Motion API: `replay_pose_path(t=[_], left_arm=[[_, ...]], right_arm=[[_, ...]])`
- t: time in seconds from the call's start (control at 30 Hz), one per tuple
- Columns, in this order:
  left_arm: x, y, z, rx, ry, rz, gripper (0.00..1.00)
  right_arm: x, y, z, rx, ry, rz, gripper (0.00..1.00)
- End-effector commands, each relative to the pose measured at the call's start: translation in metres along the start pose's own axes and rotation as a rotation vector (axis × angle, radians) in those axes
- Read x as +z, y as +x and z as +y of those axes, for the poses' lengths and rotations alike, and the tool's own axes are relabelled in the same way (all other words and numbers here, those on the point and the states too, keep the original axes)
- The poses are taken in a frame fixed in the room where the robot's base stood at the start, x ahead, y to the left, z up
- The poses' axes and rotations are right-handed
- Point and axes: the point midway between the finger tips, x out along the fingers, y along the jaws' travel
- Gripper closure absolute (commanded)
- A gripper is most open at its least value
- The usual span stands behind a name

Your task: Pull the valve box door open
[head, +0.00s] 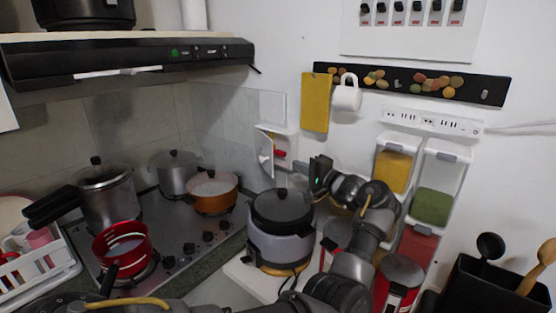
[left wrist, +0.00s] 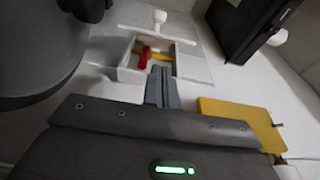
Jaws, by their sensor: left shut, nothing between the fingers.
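The white valve box (head: 284,152) is on the wall behind the grey cooker. Its door (head: 264,152) stands swung out to the left, and a red valve (head: 280,153) shows inside. In the left wrist view, the open box (left wrist: 124,73) shows a red valve (left wrist: 145,57) and a yellow pipe. The door is seen nearly edge-on above it, with a white knob (left wrist: 159,17). My left gripper (head: 311,166) is just right of the box. In the left wrist view its fingers (left wrist: 162,82) are shut and empty, overlapping the box's lower edge; contact cannot be told. My right gripper is not visible.
A grey cooker (head: 282,242) stands below the box. A stove with several pots, including an orange pot (head: 211,200), is to the left. Spice dispensers (head: 393,170) are right of my arm.

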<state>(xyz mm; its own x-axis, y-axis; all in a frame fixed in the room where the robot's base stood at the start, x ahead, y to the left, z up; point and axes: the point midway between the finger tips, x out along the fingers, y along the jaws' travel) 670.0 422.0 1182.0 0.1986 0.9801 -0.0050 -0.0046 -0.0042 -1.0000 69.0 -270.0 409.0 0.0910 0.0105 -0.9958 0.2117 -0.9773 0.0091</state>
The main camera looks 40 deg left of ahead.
Motion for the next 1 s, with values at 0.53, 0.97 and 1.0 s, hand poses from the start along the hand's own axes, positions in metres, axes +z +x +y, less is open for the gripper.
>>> replay_pose_path(t=[0.53, 0.97, 1.0], left_arm=[[0.002, 0.072, -0.005, -0.005, 0.000, -0.005, 1.00], [0.002, 0.102, -0.003, -0.006, -0.003, -0.003, 1.00], [0.002, 0.102, -0.003, -0.006, -0.003, -0.003, 1.00]], right_arm=[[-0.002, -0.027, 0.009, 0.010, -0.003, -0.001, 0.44], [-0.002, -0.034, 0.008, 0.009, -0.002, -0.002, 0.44], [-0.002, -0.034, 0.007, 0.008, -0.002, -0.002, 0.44]])
